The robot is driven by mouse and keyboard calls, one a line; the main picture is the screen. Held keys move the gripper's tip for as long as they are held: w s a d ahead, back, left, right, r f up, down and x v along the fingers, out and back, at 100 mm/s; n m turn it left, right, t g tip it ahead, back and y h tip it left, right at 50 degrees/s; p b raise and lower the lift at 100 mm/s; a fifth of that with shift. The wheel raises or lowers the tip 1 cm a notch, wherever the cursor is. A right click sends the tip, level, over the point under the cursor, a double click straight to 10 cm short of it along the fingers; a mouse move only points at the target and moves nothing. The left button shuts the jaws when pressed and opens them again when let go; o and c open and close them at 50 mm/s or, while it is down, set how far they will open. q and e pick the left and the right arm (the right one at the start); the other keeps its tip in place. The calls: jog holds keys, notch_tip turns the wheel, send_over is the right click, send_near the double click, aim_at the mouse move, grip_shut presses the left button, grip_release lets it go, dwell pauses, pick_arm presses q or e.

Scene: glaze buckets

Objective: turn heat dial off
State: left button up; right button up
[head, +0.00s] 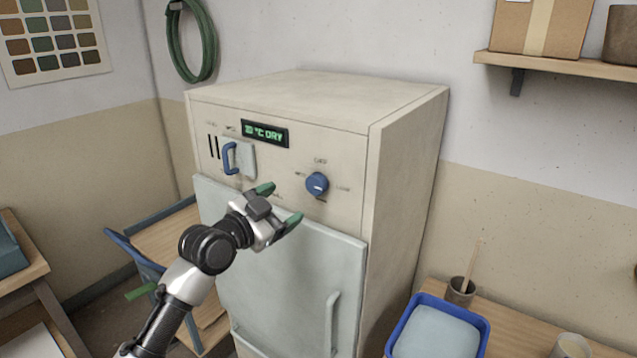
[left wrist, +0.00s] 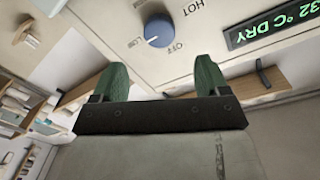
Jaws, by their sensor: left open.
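The blue heat dial (head: 317,184) sits on the front panel of the cream cabinet (head: 408,180), above its pale door. In the left wrist view the dial (left wrist: 158,30) is ringed by labels including LOW, OFF and HOT. Its white mark points down-left, roughly towards LOW. My left gripper (head: 279,205) is open and empty, just left of and below the dial in the head view. Its green fingertips show in the left wrist view (left wrist: 162,68), with the dial beyond the gap and apart from them. My right gripper is in neither view.
A lit display (head: 265,134) reads DRY above a blue handle (head: 229,158) on the panel. The door has a pale vertical handle (head: 332,322). A blue-framed cart (head: 150,244) stands at left. A blue tub (head: 397,322) sits on the right table. A shelf (head: 560,62) hangs at upper right.

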aim_at(313, 187)
pick_arm(q)
jog(key=p+x, duration=0.1)
jog(key=x, duration=0.6)
jog(key=shift+w+d+p, duration=0.15)
jog(key=shift+d+p, duration=0.15)
jog(key=shift+p, duration=0.1)
jog(key=shift+w+d, duration=0.35)
jog(key=shift+w, duration=0.25)
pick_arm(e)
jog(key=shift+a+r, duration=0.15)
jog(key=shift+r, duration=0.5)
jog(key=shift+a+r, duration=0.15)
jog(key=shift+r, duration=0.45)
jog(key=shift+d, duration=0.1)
pick_arm(q)
jog(key=shift+c, duration=1)
jog(key=c, duration=0.7)
